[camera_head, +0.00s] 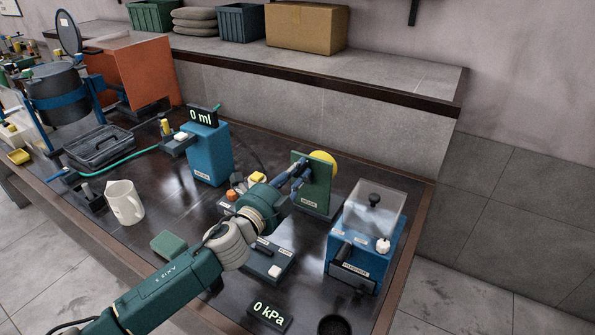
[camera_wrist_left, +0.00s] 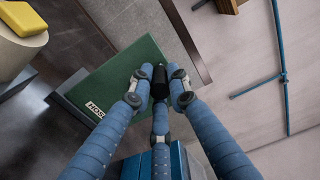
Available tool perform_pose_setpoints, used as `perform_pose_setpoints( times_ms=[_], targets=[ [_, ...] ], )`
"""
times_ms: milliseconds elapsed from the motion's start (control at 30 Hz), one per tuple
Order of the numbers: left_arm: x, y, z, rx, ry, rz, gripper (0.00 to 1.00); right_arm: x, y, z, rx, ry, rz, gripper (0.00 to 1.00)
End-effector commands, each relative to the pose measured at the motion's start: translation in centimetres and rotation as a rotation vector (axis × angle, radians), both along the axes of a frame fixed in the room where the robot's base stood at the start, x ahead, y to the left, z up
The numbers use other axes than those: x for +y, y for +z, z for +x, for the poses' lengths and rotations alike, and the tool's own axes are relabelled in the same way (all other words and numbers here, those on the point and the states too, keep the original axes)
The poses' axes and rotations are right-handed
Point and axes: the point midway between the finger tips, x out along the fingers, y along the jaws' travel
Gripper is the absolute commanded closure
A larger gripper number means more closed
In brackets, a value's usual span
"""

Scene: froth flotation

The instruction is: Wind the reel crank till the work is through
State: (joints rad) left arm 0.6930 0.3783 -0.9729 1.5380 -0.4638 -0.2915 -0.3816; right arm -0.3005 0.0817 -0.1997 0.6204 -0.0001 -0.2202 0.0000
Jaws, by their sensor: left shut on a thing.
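The hose reel stands on the dark bench, with an upright green panel (camera_head: 315,190) and a round yellow reel (camera_head: 323,163) at its top. The panel (camera_wrist_left: 105,75) also shows in the left wrist view, with a partly hidden label. My left gripper (camera_head: 297,174) is at the panel's near face. In the left wrist view its blue fingers (camera_wrist_left: 160,85) are closed around the crank's black handle (camera_wrist_left: 159,76). The rest of the crank is hidden by the fingers. My right gripper is in neither view.
A blue box with a clear cover (camera_head: 378,205) stands right of the reel. A blue unit reading 0 ml (camera_head: 208,155) stands to the left, near a white jug (camera_head: 124,203). A display reads 0 kPa (camera_head: 269,317) near the front edge. A grey ledge (camera_head: 330,65) runs behind.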

Motion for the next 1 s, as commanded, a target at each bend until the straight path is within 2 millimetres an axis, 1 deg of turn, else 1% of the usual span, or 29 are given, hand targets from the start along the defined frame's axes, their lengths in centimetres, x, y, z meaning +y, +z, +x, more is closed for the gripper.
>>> perform_pose_setpoints(
  times_ms=[67, 100, 167, 467, 567, 667, 900, 1000],
  targets=[
    [-0.1, 0.0, 0.0, 0.000, -0.002, -0.002, 1.00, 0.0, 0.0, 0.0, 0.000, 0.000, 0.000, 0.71],
    [-0.1, 0.0, -0.1, 0.000, -0.002, -0.002, 0.77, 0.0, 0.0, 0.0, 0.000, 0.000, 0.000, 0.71],
    [-0.1, 0.0, 0.0, 0.001, -0.002, -0.002, 0.66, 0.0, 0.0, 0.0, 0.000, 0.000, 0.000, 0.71],
    [0.0, -0.1, -0.1, 0.002, -0.001, -0.001, 0.64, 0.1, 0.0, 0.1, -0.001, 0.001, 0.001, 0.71],
    [0.4, -0.1, -0.6, 0.003, -0.001, -0.002, 0.64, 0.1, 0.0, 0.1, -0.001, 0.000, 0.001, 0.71],
    [1.2, -0.2, -1.8, 0.003, -0.001, -0.001, 0.64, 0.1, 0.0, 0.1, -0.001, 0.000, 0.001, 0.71],
    [4.1, -0.3, -6.1, 0.006, -0.001, -0.001, 0.64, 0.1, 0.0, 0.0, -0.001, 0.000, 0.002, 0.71],
    [5.1, -0.1, -7.7, 0.003, -0.002, -0.001, 0.64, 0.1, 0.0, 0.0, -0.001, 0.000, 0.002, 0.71]
  ],
)
